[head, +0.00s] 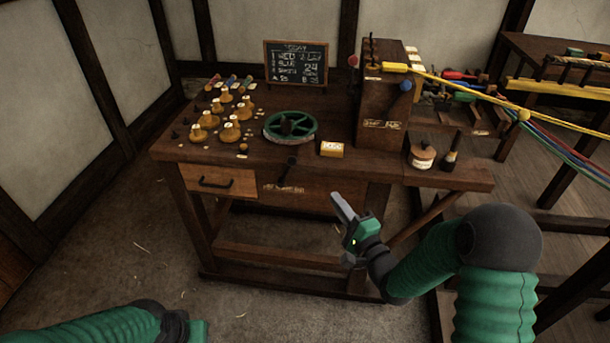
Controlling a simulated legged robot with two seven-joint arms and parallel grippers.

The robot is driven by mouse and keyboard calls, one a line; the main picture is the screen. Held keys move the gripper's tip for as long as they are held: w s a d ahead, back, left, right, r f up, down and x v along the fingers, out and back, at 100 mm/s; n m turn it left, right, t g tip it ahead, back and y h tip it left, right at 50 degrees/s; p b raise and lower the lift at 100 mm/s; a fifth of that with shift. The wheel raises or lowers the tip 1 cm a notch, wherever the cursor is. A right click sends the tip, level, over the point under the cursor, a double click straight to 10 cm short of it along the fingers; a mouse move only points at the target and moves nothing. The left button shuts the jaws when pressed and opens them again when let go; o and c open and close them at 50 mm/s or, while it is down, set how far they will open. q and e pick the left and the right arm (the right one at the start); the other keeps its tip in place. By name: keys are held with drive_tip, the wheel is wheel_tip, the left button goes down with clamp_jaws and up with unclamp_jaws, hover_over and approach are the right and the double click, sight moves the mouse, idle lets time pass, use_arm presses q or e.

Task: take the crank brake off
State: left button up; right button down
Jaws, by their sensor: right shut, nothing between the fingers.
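A dark wooden workbench (230,158) stands ahead of me. A black-knobbed lever (287,172) sticks out of its front edge, beside a worn, unreadable label. A tall wooden box (378,105) on the bench carries a red-ball lever (353,61) and a blue-ball lever (405,86). I cannot tell which lever is the crank brake. My right gripper (340,208) is shut and empty, in front of the bench, below and right of the black-knobbed lever and apart from it. My left gripper's green housing (198,331) shows at the bottom edge; its fingers are hidden.
Coloured ropes (560,122) run right from the box. A lidded pot (422,157) stands at right. Floor at left is clear.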

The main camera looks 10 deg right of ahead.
sight(286, 171)
drive_tip(key=shift+w, duration=0.1)
drive_tip(key=b+x, duration=0.1)
drive_tip(key=x, duration=0.3)
drive_tip(key=a+b+x, duration=0.1)
drive_tip(key=x, duration=0.3)
drive_tip(key=a+b+x, duration=0.1)
drive_tip(key=x, duration=0.3)
drive_tip(key=shift+s+a, duration=0.1)
drive_tip(key=shift+s, duration=0.2)
drive_tip(key=shift+w+a+r, duration=0.15)
drive_tip(key=shift+a+r, duration=0.05)
drive_tip(key=shift+a, duration=0.15)
